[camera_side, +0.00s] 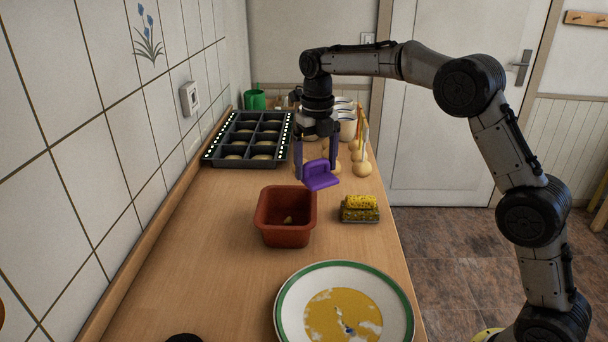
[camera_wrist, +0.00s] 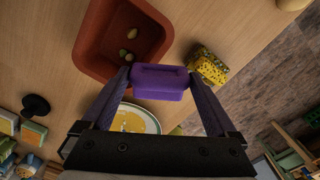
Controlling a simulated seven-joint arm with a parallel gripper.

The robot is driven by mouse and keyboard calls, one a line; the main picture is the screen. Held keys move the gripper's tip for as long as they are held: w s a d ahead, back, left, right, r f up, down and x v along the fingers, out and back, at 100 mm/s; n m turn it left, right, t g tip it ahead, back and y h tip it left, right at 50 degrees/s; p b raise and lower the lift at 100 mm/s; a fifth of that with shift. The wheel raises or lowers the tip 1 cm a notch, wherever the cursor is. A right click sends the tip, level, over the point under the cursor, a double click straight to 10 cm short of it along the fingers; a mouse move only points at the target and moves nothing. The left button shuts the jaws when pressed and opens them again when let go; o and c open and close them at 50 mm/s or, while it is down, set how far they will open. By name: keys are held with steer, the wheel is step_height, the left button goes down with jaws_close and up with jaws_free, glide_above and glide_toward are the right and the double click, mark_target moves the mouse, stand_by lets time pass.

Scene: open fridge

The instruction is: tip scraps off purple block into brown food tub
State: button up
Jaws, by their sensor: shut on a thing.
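A purple block (camera_side: 320,175) with a handle-like slot is held above the counter. My gripper (camera_side: 318,168) is shut on it; in the wrist view the block (camera_wrist: 160,82) sits between the two fingertips (camera_wrist: 160,76). The brown food tub (camera_side: 268,226) stands on the counter, below and a little left of the block in the side view. It also shows in the wrist view (camera_wrist: 92,45), with a few small scraps (camera_wrist: 128,44) on its floor. I see no scraps on the block's visible faces.
A yellow sponge (camera_side: 360,208) lies right of the tub. A green-rimmed plate (camera_side: 400,310) with yellow residue is at the front. A dark muffin tray (camera_side: 222,150), a green cup (camera_side: 255,99) and several pale round items (camera_side: 362,169) stand farther back. The counter left of the tub is clear.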

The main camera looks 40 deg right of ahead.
steer(key=s+r, duration=0.3)
steer(key=s, duration=0.4)
steer(key=shift+d, duration=0.35)
steer(key=shift+w, duration=0.1)
stand_by(0.5)
